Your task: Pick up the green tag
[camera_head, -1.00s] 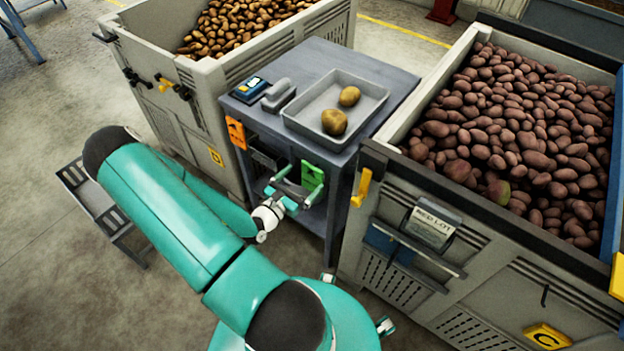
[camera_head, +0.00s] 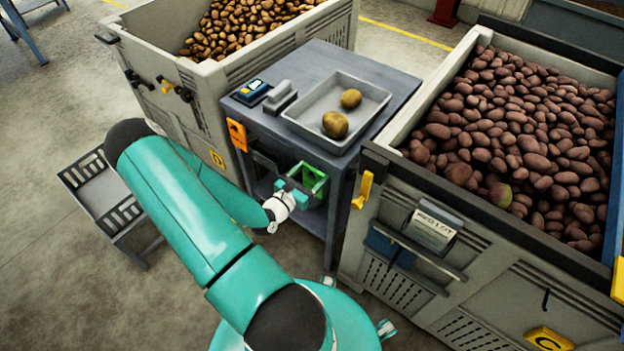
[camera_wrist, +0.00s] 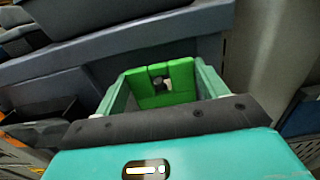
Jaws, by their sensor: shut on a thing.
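The green tag (camera_head: 314,178) is at the front side of the grey table, below the tabletop edge. In the wrist view the green tag (camera_wrist: 162,84) sits between the two fingers, with a small dark peg or hole showing at its middle. My gripper (camera_head: 297,185) is shut on the tag, one finger on each side of it. It also shows in the wrist view (camera_wrist: 163,88). Whether the tag still touches its hanger cannot be told.
The grey table (camera_head: 385,68) carries a tray (camera_head: 365,112) with two potatoes. An orange tag (camera_head: 237,134) hangs at the table's left front corner, and a yellow tag (camera_head: 362,189) on the right crate (camera_head: 395,220). Potato crates stand close on both sides.

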